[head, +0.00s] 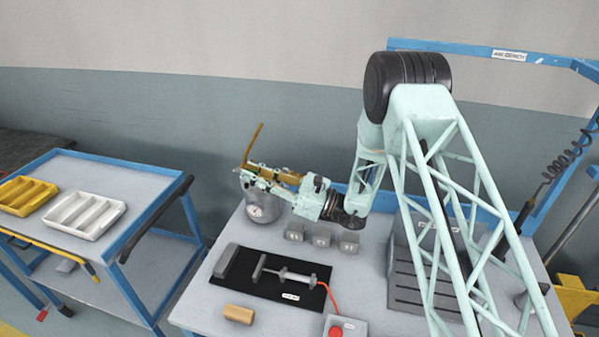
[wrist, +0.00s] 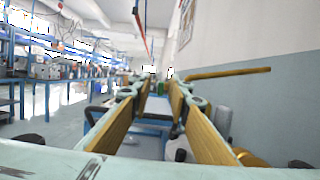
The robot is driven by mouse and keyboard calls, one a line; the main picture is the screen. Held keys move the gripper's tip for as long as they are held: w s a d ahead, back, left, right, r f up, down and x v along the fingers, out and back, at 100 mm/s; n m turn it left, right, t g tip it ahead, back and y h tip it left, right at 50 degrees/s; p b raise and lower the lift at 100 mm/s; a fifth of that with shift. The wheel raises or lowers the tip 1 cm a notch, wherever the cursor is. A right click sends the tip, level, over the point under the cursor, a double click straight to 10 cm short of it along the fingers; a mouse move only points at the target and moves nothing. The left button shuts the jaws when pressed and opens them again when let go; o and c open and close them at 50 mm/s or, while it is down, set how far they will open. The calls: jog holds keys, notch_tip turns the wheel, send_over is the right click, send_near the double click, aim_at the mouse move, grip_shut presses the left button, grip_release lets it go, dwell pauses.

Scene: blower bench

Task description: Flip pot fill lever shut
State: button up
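The pressure pot (head: 262,208) is a grey metal vessel with a round gauge on its front, at the back left of the bench in the head view. A thin brass-coloured lever (head: 253,143) stands up at a slant above it. In the wrist view the lever (wrist: 230,72) crosses at the upper right, beyond the right finger. My gripper (head: 258,174) is over the pot, beside the lever's lower end. Its tan-padded fingers stand apart in the wrist view (wrist: 157,92), with nothing seen held between them. Whether a finger touches the lever is unclear. The gripper hides the pot's top.
On the bench are several small grey blocks (head: 321,236), a black mat (head: 258,286) with a clamp-like fixture, a tan block (head: 239,314) and a red button box (head: 345,328). A blue cart (head: 150,184) with yellow and white trays stands left. Space above the cart is free.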

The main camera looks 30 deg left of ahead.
jog(key=shift+w+r, duration=0.1)
jog(key=shift+r, duration=0.2)
jog(key=shift+r+h+p, duration=0.2)
jog(key=shift+h+p, duration=0.2)
jog(key=shift+p, duration=0.25)
jog(key=shift+r+t+h+p, duration=0.35)
jog(key=shift+h+p, duration=0.75)
jog(key=shift+p, duration=0.8)
jog(key=v, duration=1.4)
jog(key=s+d+r+n+g+h+b, duration=0.1)
jog(key=s+d+r+n+h+b, duration=0.1)
jog(key=s+d+r+n, duration=0.1)
jog(key=s+d+r+n+g+h+b, duration=0.1)
jog(key=s+d+r+n+h+b, duration=0.1)
jog(key=s+d+r, duration=0.4)
jog(key=shift+d+r+n, duration=0.4)
jog(key=shift+d+r, duration=0.65)
jog(key=shift+d, duration=1.25)
jog(key=shift+s, duration=0.1)
